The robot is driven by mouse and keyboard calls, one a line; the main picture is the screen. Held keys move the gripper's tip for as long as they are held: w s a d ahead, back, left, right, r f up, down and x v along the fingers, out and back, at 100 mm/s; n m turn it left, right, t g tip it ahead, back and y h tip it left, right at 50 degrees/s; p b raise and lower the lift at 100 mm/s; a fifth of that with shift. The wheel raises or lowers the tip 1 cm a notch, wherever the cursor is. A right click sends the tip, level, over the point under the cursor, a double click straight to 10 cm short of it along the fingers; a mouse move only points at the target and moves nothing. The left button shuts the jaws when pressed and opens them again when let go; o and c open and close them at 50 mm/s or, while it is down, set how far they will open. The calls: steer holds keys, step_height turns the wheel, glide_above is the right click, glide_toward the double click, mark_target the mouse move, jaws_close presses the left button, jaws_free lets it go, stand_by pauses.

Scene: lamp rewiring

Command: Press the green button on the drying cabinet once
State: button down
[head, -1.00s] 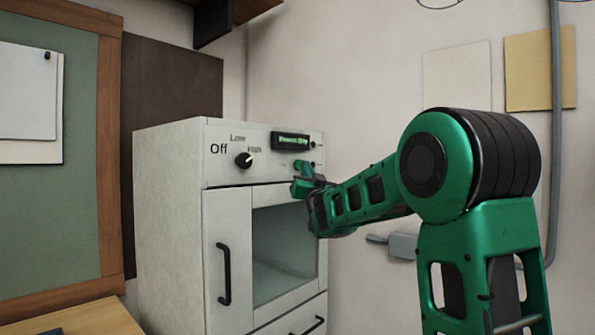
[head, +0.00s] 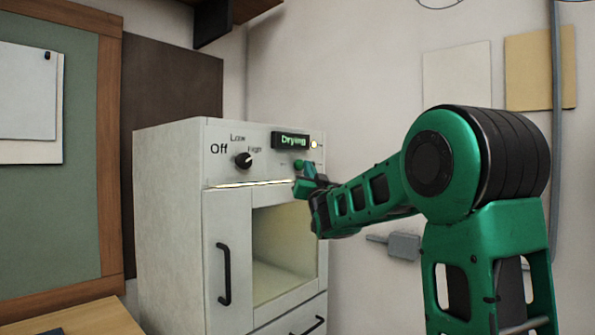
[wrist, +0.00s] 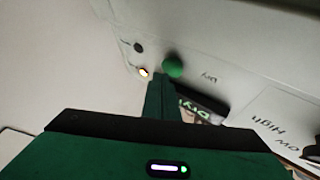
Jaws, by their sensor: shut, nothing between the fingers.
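The drying cabinet (head: 170,200) is a white unit against the wall. Its display (head: 291,140) reads "Drying" in green. The round green button (wrist: 172,66) shows on its panel in the wrist view, just beyond my fingertips. My gripper (wrist: 160,78) is shut and empty, with its green fingers pointing at the panel. In the head view my gripper (head: 303,182) is in front of the panel, below the display. A small gap seems to lie between fingertips and button, but I cannot tell whether they touch. An indicator light (head: 314,145) beside the display glows.
A black knob (head: 243,160) sits left of the display, marked Off, Low and High. The cabinet's open window (head: 283,245) is lit inside. A handled door (head: 225,270) is beside it. A wooden surface (head: 75,318) is at lower left, and a grey box (head: 404,246) is on the wall.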

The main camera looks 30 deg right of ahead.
steer(key=shift+s+d, duration=0.1)
steer(key=shift+s, duration=0.15)
steer(key=shift+s+d, duration=0.3)
steer(key=shift+s, duration=0.5)
steer(key=shift+s+d, duration=0.25)
steer(key=shift+s, duration=0.55)
steer(key=shift+s+d, duration=0.3)
steer(key=shift+s, duration=0.5)
